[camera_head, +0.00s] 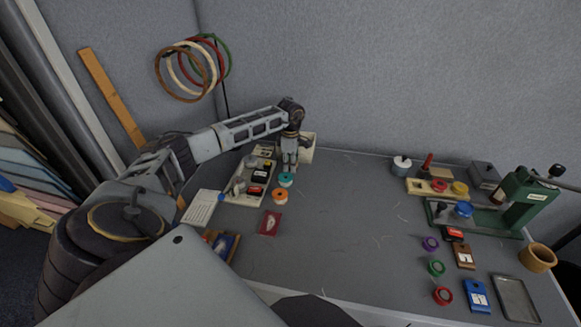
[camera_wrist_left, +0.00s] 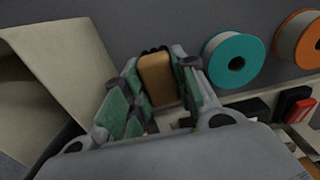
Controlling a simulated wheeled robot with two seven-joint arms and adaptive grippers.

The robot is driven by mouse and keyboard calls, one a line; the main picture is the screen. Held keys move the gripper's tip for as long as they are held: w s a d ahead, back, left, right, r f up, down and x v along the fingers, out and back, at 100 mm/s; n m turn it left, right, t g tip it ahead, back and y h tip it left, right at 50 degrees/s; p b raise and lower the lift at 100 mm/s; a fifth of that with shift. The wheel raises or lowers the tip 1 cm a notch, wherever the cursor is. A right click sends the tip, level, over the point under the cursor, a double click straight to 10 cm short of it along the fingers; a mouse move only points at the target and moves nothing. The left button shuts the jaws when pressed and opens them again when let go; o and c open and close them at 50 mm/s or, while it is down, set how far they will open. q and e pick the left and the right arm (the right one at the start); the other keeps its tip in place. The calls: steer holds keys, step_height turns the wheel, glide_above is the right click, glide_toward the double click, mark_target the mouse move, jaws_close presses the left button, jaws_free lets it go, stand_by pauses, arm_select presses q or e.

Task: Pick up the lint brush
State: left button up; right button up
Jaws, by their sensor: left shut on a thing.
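My left gripper (camera_head: 289,166) is over the back left of the table, beside a tan holder and the left tray. In the left wrist view, its green-padded fingers (camera_wrist_left: 155,92) are shut on a tan wooden piece with a dark edge, which I take to be the lint brush (camera_wrist_left: 157,76). The fingers hide part of it. In the head view the brush is too small and covered to make out. My right gripper is not in view.
A cream holder (camera_head: 308,153) stands close to the left gripper. A teal spool (camera_head: 286,179) and an orange spool (camera_head: 280,197) sit near the left tray (camera_head: 238,199). A green press (camera_head: 522,200) stands at right. The table's middle (camera_head: 345,220) is clear.

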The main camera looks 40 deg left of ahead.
mark_target(290, 162)
arm_select(q)
steer(key=shift+r, duration=0.15)
step_height(290, 162, up, 10)
steer(key=shift+f, duration=0.15)
stand_by(0.6)
steer(key=o, duration=0.4)
steer(key=shift+c, duration=1.4)
